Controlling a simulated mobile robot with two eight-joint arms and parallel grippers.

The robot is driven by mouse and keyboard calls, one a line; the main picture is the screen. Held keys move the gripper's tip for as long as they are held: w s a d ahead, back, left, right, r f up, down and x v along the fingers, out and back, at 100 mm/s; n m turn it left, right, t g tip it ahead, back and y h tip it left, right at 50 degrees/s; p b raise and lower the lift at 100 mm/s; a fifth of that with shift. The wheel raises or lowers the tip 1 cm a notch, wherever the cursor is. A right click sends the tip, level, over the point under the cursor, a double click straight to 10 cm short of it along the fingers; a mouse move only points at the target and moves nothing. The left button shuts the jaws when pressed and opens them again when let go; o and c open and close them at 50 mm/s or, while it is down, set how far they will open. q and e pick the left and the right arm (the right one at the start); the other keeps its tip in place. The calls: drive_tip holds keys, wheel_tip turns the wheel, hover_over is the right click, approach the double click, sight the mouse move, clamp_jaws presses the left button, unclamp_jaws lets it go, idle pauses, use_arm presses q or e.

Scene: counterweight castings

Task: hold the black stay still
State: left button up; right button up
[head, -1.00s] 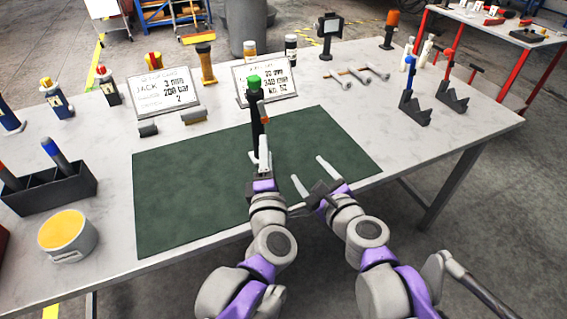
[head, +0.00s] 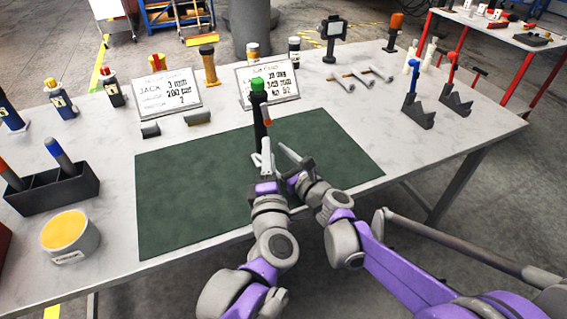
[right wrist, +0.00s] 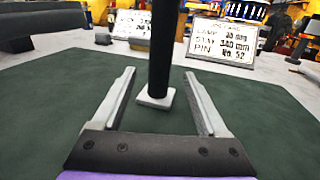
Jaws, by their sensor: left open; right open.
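The black stay (head: 259,113) stands upright on the green mat (head: 195,200), with a green cap on top. In the right wrist view the black stay (right wrist: 160,50) rises from a small pale square foot. My left gripper (head: 262,150) is open at the lower part of the stay in the head view; whether its fingers straddle the stay is hard to tell. My right gripper (right wrist: 158,73) is open and empty. Its two fingers point toward the stay, which appears in line with the gap between them; how far in it stands is unclear.
Two sign boards, a left one (head: 167,94) and a right one (head: 267,82), stand behind the mat. Black stands with blue and red tops (head: 412,105) are at the right. A black caddy (head: 50,188) and a yellow-topped tin (head: 70,236) sit left. The mat's left half is clear.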

sight(261, 144)
drive_tip(key=x, duration=0.6)
drive_tip(key=shift+c, duration=0.2)
drive_tip(key=shift+d, duration=0.1)
clamp_jaws()
idle(1.0)
use_arm(q)
drive_tip(key=shift+c, duration=1)
drive_tip(key=shift+n+y, duration=0.7)
drive_tip(key=shift+y, duration=0.2)
drive_tip(key=s+a, duration=0.2)
drive_tip(key=a, duration=0.1)
drive_tip(key=a+f, duration=0.1)
drive_tip(key=a, duration=0.1)
drive_tip(key=shift+s, duration=0.4)
clamp_jaws()
use_arm(e)
drive_tip(key=shift+s, duration=0.1)
use_arm(q)
drive_tip(key=shift+d, duration=0.15)
